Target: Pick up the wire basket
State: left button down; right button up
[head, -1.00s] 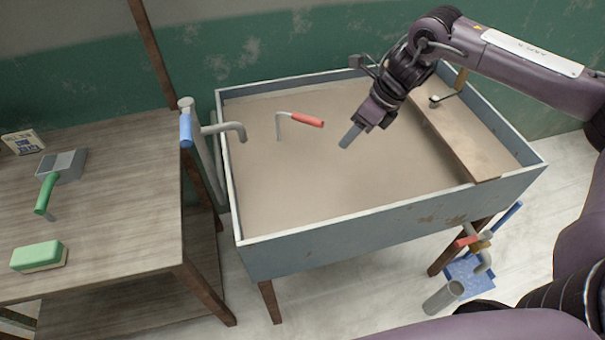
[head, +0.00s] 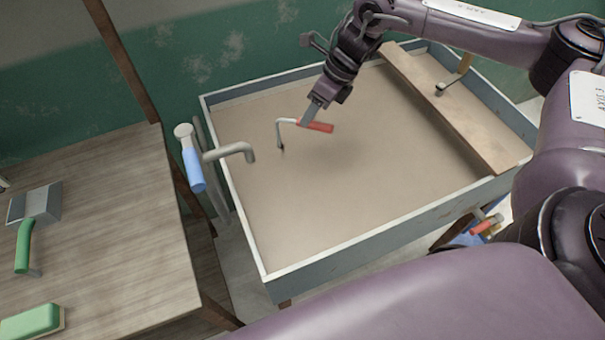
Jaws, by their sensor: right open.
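I see no wire basket in the head view. My right gripper (head: 309,117) is over the wide tray, open, with its fingers pointing down at the red handle of a bent metal tool (head: 320,127). The fingertips overlap the handle's near-left end in the picture; I cannot tell whether they touch it. The tool's pale bent rod runs left and then down toward the sandy tray floor. My left gripper is not in view.
The grey-walled tray (head: 268,240) is mostly bare inside, with a wooden board (head: 470,125) along its right side. A wooden table (head: 110,215) holds a green-handled scraper (head: 24,245) and a green sponge (head: 30,322).

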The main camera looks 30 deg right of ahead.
jog(key=shift+s+a+f, duration=0.15)
jog(key=shift+f, duration=0.25)
jog(key=p+x, duration=0.1)
jog(key=x, duration=0.3)
jog(key=shift+s+f+p, duration=0.1)
jog(key=shift+f+p, duration=0.3)
jog(key=shift+f, duration=0.25)
jog(key=shift+c, duration=0.5)
grip_shut()
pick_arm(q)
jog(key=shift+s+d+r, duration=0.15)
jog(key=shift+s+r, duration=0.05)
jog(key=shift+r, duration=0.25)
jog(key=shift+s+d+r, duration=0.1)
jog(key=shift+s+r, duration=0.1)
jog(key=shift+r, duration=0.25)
pick_arm(e)
jog(key=shift+r, duration=0.1)
